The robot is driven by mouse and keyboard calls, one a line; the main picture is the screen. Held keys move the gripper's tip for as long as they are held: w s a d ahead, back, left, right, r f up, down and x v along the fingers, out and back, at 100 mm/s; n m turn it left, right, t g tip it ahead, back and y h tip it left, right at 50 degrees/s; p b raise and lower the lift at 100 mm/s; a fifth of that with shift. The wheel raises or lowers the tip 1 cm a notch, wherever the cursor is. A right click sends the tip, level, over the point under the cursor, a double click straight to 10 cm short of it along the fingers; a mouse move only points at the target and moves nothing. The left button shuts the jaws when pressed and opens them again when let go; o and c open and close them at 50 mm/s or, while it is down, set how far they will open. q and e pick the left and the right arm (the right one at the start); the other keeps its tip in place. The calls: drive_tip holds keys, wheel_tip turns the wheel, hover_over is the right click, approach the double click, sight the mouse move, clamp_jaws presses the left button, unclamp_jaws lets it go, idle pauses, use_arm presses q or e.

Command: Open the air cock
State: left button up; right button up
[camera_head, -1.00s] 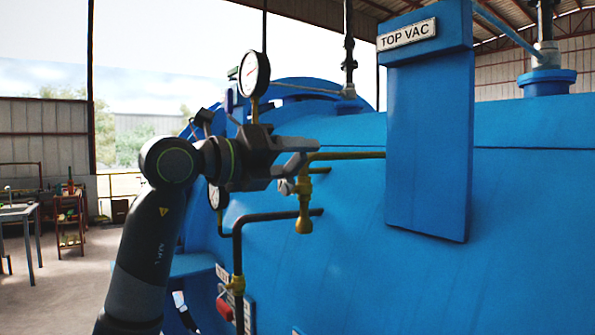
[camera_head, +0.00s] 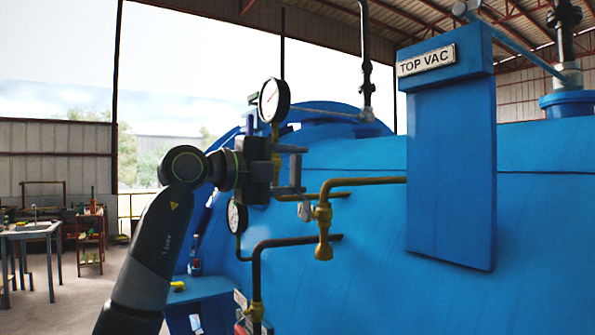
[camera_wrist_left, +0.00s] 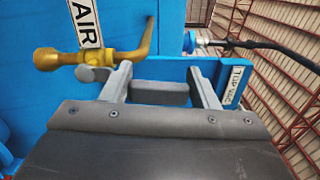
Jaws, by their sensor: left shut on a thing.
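The air cock (camera_head: 323,216) is a brass valve on a bent brass pipe on the side of the blue autoclave. It also shows at the upper left of the left wrist view (camera_wrist_left: 65,58), beside a white AIR label (camera_wrist_left: 85,22). My left gripper (camera_head: 292,170) is just left of and above the cock in the head view. In the left wrist view its two fingers (camera_wrist_left: 162,85) are either side of a grey bar, the cock's handle (camera_wrist_left: 160,93), and are shut on it. The handle's round grey end (camera_wrist_left: 92,73) shows by the brass body. My right gripper is out of view.
The blue TOP VAC box (camera_head: 450,160) stands right of the cock. Two pressure gauges (camera_head: 273,101) (camera_head: 236,217) are close to my left gripper. A dark pipe (camera_head: 256,275) runs below. A workbench (camera_head: 40,230) is far left, with open floor before it.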

use_arm(q)
drive_tip(key=shift+w+a+n, duration=0.25)
drive_tip(key=shift+w+n, duration=0.05)
drive_tip(key=shift+n, duration=0.3)
drive_tip(key=o, duration=1.1)
drive_tip(key=shift+w, duration=0.1)
drive_tip(key=shift+a+f, duration=0.1)
drive_tip(key=shift+a, duration=0.05)
drive_tip(key=b+v, duration=0.7)
drive_tip(key=v, duration=1)
